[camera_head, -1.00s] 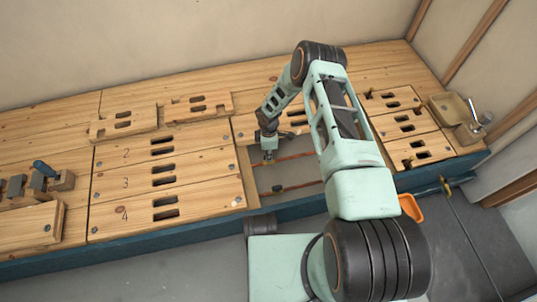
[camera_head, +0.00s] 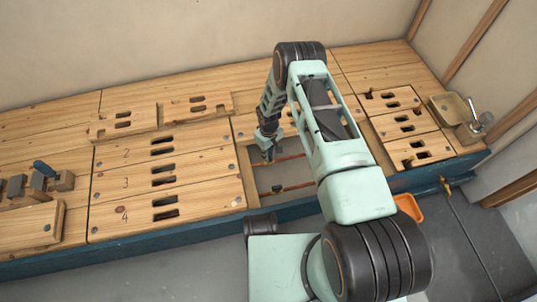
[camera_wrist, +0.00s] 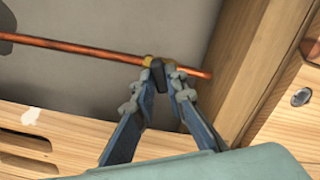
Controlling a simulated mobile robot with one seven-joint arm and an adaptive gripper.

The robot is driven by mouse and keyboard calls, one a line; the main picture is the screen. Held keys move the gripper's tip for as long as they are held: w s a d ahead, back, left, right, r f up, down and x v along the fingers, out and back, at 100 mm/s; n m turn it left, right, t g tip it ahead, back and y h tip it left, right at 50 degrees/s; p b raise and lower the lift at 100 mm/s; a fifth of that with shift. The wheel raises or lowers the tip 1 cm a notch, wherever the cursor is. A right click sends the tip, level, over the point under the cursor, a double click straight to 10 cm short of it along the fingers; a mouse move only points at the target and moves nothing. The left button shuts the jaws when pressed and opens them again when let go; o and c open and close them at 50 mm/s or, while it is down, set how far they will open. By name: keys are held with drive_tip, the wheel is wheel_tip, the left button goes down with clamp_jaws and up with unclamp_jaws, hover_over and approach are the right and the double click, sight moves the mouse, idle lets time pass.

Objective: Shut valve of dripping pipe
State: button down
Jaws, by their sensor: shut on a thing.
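A copper pipe (camera_wrist: 100,54) runs across an open bay in the wooden bench; in the head view the pipe (camera_head: 292,157) shows at the far part of the bay. A small valve with a brass body (camera_wrist: 149,61) and a dark handle (camera_wrist: 157,73) sits on it. My gripper (camera_wrist: 159,80) is shut on the dark handle, its two blue fingers on either side of it. In the head view my gripper (camera_head: 268,155) reaches down into the bay. A second pipe (camera_head: 300,186) with a dark valve handle (camera_head: 277,189) lies nearer the front. No drip is visible.
Slotted wooden panels (camera_head: 165,185) numbered 2, 3 and 4 cover the bench left of the bay. More slotted panels (camera_head: 415,145) lie to the right. A beige tray (camera_head: 452,108) stands at the far right, and an orange container (camera_head: 408,207) is by the front edge.

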drive_tip(key=m, duration=0.5)
drive_tip(key=shift+m, duration=0.4)
idle(0.3)
drive_tip(key=c, duration=1.9)
unclamp_jaws()
drive_tip(key=shift+c, duration=0.2)
wheel_tip(320, 180, up, 12)
